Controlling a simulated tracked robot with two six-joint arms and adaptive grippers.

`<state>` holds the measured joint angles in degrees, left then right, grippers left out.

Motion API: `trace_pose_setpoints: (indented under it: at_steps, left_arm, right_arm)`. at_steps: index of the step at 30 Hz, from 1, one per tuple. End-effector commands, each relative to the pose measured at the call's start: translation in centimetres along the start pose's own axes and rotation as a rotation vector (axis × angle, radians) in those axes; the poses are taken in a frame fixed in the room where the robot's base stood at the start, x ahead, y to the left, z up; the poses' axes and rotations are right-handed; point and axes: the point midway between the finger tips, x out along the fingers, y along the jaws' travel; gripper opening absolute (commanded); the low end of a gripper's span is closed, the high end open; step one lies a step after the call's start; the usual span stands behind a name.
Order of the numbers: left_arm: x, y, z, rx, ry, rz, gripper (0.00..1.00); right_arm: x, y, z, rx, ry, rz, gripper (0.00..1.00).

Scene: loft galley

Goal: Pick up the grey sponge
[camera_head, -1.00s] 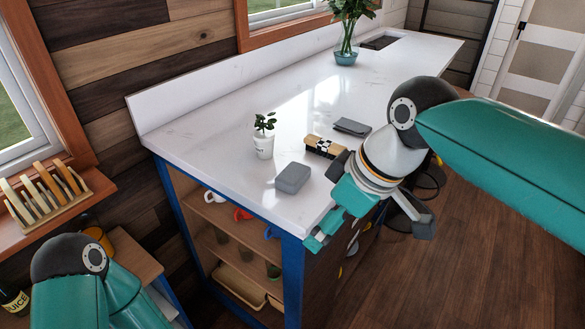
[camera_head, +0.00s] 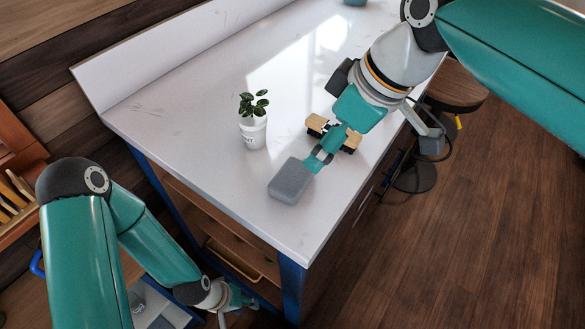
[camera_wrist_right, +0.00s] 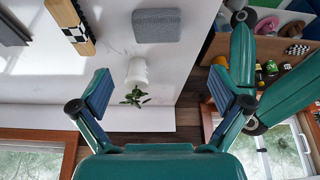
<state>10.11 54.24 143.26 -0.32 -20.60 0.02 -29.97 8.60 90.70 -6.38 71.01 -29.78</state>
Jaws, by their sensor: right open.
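The grey sponge (camera_head: 290,180) lies flat on the white countertop near its front corner. It also shows in the right wrist view (camera_wrist_right: 157,25), beyond the fingertips and roughly centred between them. My right gripper (camera_head: 319,160) is above the counter close to the sponge; in the head view its fingertips overlap the sponge's upper right edge. The right wrist view shows its two fingers (camera_wrist_right: 160,75) wide apart with nothing held. My left gripper (camera_head: 237,298) is low beside the cabinet, below counter height, and its fingers are too small and partly hidden to read.
A small potted plant (camera_head: 253,128) stands left of the sponge. A wooden block with a checkered band (camera_wrist_right: 72,27) lies near it, partly hidden behind my right gripper in the head view. A stool (camera_head: 455,92) stands right of the counter.

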Motion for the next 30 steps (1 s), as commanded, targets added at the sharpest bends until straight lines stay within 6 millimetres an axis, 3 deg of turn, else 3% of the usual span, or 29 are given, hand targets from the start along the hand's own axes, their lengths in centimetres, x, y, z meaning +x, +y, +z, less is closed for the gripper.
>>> trace_pose_setpoints:
  at_steps: [6, 12, 23, 30]
  left_arm:
    - [0.1, 0.0, -0.1, 0.000, 0.002, 0.000, 0.40]
    - [0.0, 0.0, -0.1, 0.000, 0.002, 0.000, 0.40]
    - [-0.6, 0.2, -0.1, 0.000, 0.002, 0.000, 0.40]
    - [-1.3, 0.5, -0.1, 0.000, 0.002, 0.000, 0.40]
  right_arm:
    - [4.9, 0.1, 0.1, 0.002, -0.009, -0.006, 1.00]
    - [8.6, 0.2, 0.1, 0.003, -0.007, -0.004, 1.00]
    - [11.2, 0.3, -0.2, 0.005, -0.007, -0.003, 1.00]
    - [14.6, 0.4, -0.6, 0.007, -0.006, -0.002, 1.00]
